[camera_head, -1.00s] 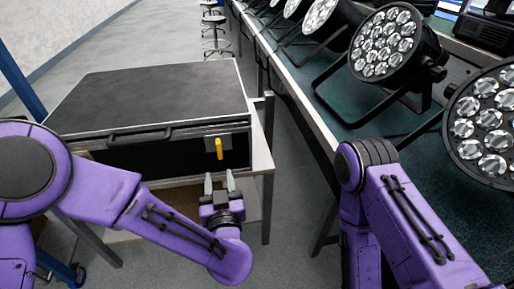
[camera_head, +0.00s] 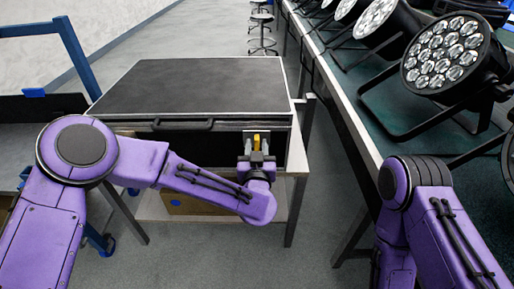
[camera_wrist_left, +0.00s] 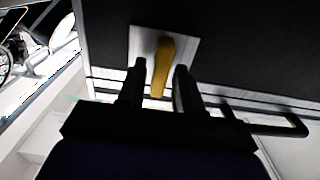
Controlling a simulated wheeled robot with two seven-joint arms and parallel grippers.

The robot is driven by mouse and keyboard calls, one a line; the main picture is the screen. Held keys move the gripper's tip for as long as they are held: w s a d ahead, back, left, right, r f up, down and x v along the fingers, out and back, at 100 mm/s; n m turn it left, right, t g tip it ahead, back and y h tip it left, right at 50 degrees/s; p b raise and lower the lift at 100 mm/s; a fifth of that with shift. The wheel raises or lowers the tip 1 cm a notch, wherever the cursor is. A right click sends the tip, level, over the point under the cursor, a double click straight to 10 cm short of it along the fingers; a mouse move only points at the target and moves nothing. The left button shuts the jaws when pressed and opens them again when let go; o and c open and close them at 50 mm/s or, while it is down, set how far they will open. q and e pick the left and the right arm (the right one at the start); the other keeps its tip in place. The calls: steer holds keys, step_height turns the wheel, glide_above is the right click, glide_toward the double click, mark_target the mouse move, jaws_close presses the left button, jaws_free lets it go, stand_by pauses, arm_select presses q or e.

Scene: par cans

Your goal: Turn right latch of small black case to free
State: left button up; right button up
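The small black case (camera_head: 200,85) lies closed on a light table, its front with the handle (camera_head: 183,125) facing me. The right latch is a yellow lever (camera_head: 256,139) on a light metal plate (camera_head: 247,134) near the right end of that front. In the left wrist view the yellow lever (camera_wrist_left: 162,66) stands nearly upright, leaning slightly. My left gripper (camera_wrist_left: 160,76) is open, with one finger on each side of the lever and gaps showing. In the head view my left gripper (camera_head: 257,157) partly covers the latch. My right gripper is out of view; only its arm shows.
A long table (camera_head: 345,105) with several stage lights (camera_head: 444,52) runs along the right. A shelf under the case's table holds a cardboard box (camera_head: 190,205). A blue-framed cart (camera_head: 45,30) stands at the left. Open floor (camera_head: 325,190) lies between the tables.

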arm_select(q)
jaws_close()
steer(key=shift+r+n, duration=0.1)
steer(key=shift+n, duration=0.2)
steer(key=n, duration=0.2)
steer(key=shift+a+n, duration=0.1)
steer(key=shift+n, duration=0.2)
steer(key=n, duration=0.4)
steer(key=shift+a+n, duration=0.1)
steer(key=shift+n, duration=0.2)
steer(key=n+b, duration=0.1)
steer(key=n, duration=0.4)
steer(key=n+b, duration=0.1)
steer(key=n, duration=0.4)
steer(key=shift+a+f+b, duration=0.15)
steer(key=shift+f+b, duration=0.05)
steer(key=shift+b, duration=0.2)
steer(key=shift+o, duration=1.6)
jaws_free()
steer(key=shift+w+f, duration=0.1)
steer(key=shift+f, duration=0.05)
